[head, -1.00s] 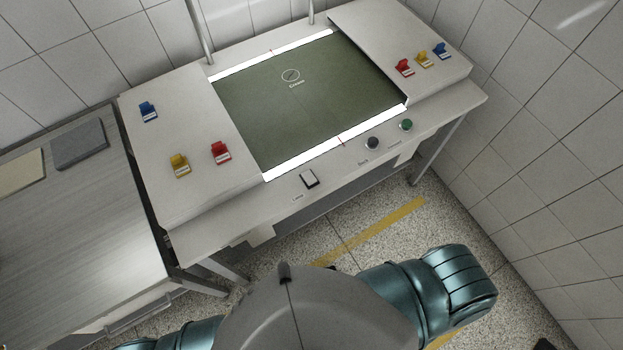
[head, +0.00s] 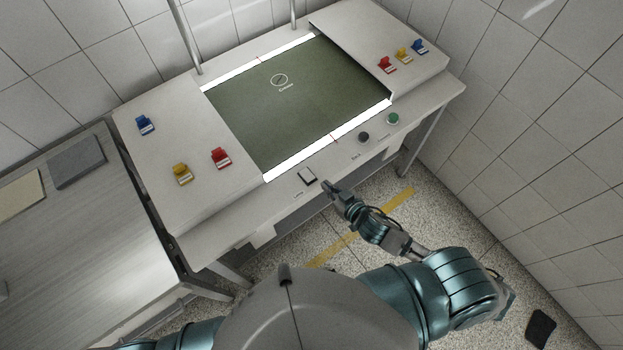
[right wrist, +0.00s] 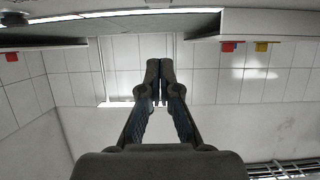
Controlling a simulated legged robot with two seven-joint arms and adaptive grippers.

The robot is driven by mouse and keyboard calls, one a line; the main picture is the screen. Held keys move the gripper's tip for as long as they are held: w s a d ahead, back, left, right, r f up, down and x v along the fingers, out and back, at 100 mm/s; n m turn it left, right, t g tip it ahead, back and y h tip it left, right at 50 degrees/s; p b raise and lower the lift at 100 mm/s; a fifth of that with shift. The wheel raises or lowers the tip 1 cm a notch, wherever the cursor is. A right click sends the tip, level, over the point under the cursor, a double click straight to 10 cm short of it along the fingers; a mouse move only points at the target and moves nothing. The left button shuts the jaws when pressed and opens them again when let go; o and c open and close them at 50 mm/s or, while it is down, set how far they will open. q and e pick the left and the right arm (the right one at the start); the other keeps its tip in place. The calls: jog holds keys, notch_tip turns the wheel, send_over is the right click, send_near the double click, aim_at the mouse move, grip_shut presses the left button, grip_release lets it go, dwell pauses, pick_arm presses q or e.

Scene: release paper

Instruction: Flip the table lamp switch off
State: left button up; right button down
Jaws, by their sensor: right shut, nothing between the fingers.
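A small rocker switch (head: 307,176) with a white face and dark edge sits on the front strip of the white workbench (head: 215,228), with a small label by it. My right gripper (head: 326,186) is shut and empty. In the head view its tips appear just right of the switch and close to the bench's front edge; I cannot tell whether they touch anything. In the right wrist view the shut fingers (right wrist: 160,82) point at the tiled wall, and the switch does not show there. My left gripper is out of view. No separate table lamp shows; bright white strips (head: 330,140) border the dark green panel.
A black knob (head: 363,137) and a green button (head: 393,118) sit right of the switch on the same strip. Coloured clips, such as a red one (head: 221,158), stand on the raised side panels. A grey side table (head: 70,240) stands at the left.

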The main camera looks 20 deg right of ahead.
jog(key=shift+s+a+r, duration=0.15)
jog(key=shift+r, duration=0.3)
jog(key=p, duration=0.1)
send_over(311, 183)
jog(key=f, duration=0.4)
jog(key=shift+w+a, duration=0.15)
jog(key=shift+w, duration=0.15)
jog(key=f, duration=0.2)
jog(key=shift+s+f, duration=0.2)
jog(key=shift+f, duration=0.1)
jog(key=shift+s+f, duration=0.2)
jog(key=shift+f, duration=0.5)
jog(key=shift+f, duration=0.1)
